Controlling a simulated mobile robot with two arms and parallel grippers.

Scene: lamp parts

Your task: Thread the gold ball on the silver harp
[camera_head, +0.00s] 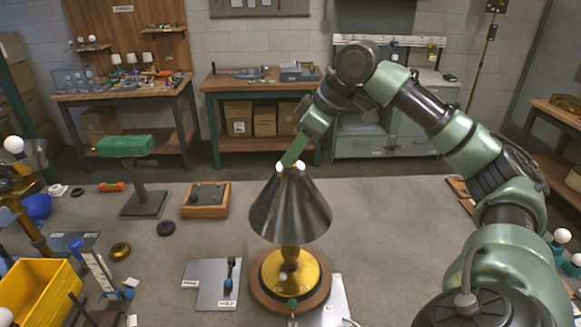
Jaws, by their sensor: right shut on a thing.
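My right gripper (290,166) reaches down from the right arm to the very top of a dark metal cone shade (290,207). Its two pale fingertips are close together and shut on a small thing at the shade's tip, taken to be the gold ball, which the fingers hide. The silver harp cannot be made out; the shade covers the inside of the lamp. The shade sits upright over a gold lamp base (302,284) on a round wooden plinth (265,300). My left gripper is not in view.
A grey plate (203,290) with a dark tool lies left of the lamp. A yellow bin (40,295), a green-topped stand (146,203) and a wooden block (206,211) stand further left. Workbenches line the back wall. The tabletop right of the shade is clear up to my arm.

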